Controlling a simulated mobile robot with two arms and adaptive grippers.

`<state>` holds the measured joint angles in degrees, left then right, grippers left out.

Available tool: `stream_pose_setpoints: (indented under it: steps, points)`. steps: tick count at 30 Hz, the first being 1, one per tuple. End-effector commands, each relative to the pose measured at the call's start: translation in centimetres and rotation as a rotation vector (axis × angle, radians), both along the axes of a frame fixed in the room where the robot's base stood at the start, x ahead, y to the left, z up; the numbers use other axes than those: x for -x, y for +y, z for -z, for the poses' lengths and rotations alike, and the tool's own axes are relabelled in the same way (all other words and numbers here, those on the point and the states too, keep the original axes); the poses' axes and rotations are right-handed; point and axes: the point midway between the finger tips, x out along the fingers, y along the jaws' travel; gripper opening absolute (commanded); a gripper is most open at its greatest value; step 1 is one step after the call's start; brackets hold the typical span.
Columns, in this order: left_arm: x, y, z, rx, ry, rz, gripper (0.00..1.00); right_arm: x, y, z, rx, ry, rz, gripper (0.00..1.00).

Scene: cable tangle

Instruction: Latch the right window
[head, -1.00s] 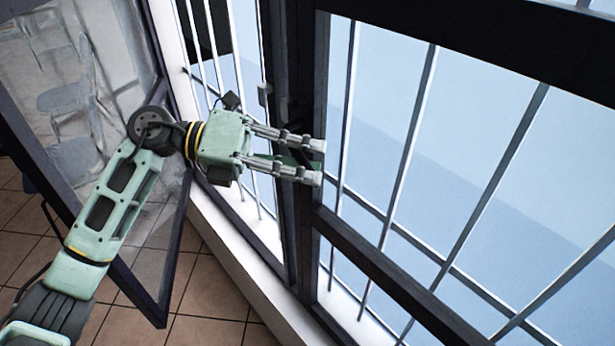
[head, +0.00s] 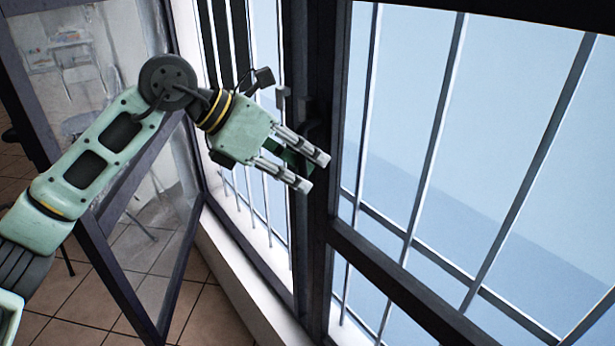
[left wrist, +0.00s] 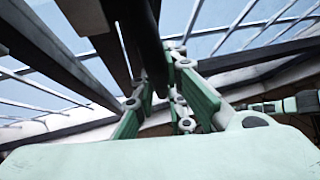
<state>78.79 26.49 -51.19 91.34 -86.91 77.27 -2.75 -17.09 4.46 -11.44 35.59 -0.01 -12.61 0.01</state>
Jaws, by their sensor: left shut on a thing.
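The right window (head: 470,130) is a large glazed leaf with a dark frame, standing in the wall opening in the head view. My left gripper (head: 312,172) is at the dark upright (head: 318,225) along its left edge, fingers pointing right and down. In the left wrist view a dark bar (left wrist: 148,45), seemingly the window handle, runs between the fingers of my left gripper (left wrist: 157,88), which is shut on it. In the head view the gripper and shadow hide most of the handle. My right gripper is not in view.
Another window leaf (head: 100,215) stands swung open into the room at the left, behind my left arm. White bars (head: 440,120) run outside the glass. A pale sill (head: 240,275) and brown tiled floor (head: 200,310) lie below.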

Motion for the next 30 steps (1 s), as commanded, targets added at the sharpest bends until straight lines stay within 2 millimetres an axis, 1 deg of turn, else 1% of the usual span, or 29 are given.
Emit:
stream_pose_setpoints:
  steps: [1,9,16,28,29,30]
  points:
    - [-0.1,0.0,0.2,-0.016,-0.030,0.002,0.00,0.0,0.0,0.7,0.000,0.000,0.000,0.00]
    - [-0.8,0.5,0.3,-0.083,-0.126,0.003,0.00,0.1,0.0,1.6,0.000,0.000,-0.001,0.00]
    - [-1.0,0.6,0.2,-0.105,-0.158,0.002,0.00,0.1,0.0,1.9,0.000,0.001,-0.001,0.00]
    - [-1.1,0.7,0.2,-0.112,-0.162,0.002,0.00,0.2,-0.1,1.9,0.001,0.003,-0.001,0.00]
    - [-1.1,0.7,0.2,-0.111,-0.161,0.002,0.14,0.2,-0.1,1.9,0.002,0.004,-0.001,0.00]
    - [-1.1,0.7,0.2,-0.111,-0.161,0.002,0.18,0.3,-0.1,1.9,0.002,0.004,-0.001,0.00]
